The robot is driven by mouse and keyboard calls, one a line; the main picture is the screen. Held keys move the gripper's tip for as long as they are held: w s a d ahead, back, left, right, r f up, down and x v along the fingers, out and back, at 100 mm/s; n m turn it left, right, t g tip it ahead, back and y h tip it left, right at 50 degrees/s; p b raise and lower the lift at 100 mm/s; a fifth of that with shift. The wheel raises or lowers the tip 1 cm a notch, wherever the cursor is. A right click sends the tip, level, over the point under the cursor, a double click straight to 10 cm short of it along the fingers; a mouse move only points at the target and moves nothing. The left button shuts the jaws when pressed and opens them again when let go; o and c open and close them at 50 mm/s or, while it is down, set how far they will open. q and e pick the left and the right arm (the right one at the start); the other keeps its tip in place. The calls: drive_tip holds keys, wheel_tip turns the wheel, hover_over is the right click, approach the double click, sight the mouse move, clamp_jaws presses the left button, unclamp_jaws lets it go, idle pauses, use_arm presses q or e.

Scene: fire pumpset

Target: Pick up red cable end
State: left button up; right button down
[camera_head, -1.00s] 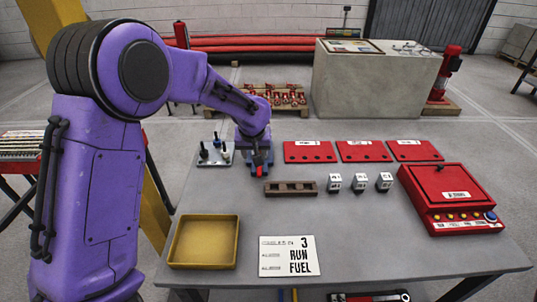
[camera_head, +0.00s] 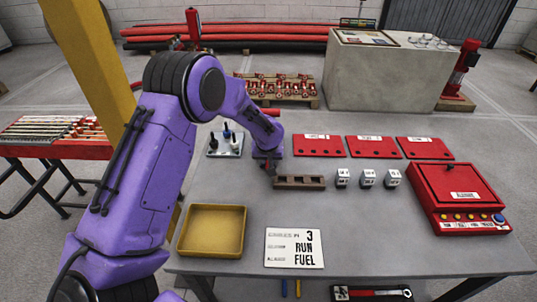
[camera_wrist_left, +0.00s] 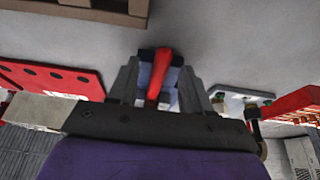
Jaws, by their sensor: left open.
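The red cable end (camera_wrist_left: 160,72) shows in the left wrist view, standing out of a dark blue and black base. It lies between the two grey fingers of my left gripper (camera_wrist_left: 159,84). The fingers are open, with a gap on each side of the red part. In the head view my left gripper (camera_head: 268,168) points down at the table behind the left end of a brown slotted block, and hides most of the cable end. My right gripper is in neither view.
The brown slotted block (camera_head: 299,182) lies close to the gripper. A plate with upright plugs (camera_head: 225,145) is to its left. Small white-faced blocks (camera_head: 368,178), red plates (camera_head: 372,146), a red control box (camera_head: 458,190), a yellow tray (camera_head: 212,231) and a sign (camera_head: 293,248) share the table.

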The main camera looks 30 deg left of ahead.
use_arm(q)
clamp_jaws()
drive_tip(key=shift+r, duration=0.15)
